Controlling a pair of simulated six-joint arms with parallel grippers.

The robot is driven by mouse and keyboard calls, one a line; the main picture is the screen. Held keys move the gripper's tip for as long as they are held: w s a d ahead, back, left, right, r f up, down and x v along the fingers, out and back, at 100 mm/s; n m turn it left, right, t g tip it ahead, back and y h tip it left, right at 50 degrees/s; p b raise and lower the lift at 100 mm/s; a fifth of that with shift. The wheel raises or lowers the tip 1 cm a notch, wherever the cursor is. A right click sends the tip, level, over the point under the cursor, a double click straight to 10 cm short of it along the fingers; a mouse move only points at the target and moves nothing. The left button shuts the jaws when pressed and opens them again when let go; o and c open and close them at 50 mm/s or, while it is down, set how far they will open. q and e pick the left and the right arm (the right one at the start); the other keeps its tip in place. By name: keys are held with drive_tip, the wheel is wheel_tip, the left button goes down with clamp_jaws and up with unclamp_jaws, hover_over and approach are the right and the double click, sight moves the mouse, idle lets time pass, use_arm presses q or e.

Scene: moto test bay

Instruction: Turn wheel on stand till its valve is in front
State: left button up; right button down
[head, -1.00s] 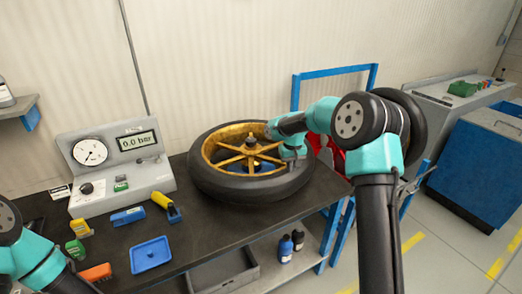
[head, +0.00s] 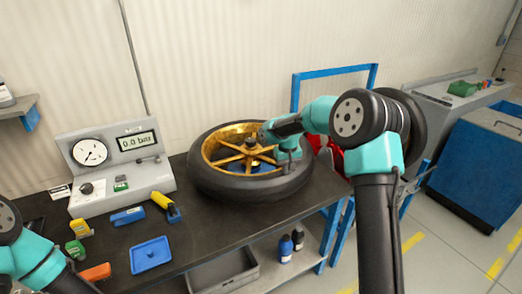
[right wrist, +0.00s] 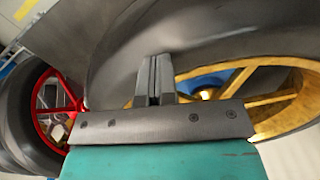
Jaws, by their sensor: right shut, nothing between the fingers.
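The wheel, a black tyre (head: 225,187) with a gold spoked rim (head: 238,157), lies flat on the dark bench. Part of the blue stand shows between the spokes (right wrist: 212,80) in the right wrist view. I cannot make out the valve; my right arm hides part of the rim's right side. My right gripper (head: 290,166) points down at the right inner side of the rim. In the right wrist view its fingers (right wrist: 154,75) are shut and empty, close against the dark tyre (right wrist: 225,35); contact is unclear. My left gripper is out of view.
A gauge box (head: 120,165) reading 0.0 bar stands left of the wheel. A blue tray (head: 151,254), a yellow-handled tool (head: 166,206) and small coloured items lie at the bench's front left. A red-rimmed wheel (right wrist: 45,110) stands beyond the bench.

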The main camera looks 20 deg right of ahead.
sight(275, 177)
drive_tip(key=shift+s+a+f, duration=0.1)
drive_tip(key=shift+a, duration=0.05)
drive_tip(key=shift+s+a+r, duration=0.15)
drive_tip(key=shift+a+r, duration=0.05)
drive_tip(key=shift+a, duration=0.9)
drive_tip(key=shift+a, duration=0.15)
drive_tip(key=shift+a+f, duration=0.15)
drive_tip(key=shift+a, duration=0.95)
drive_tip(key=shift+s, duration=0.1)
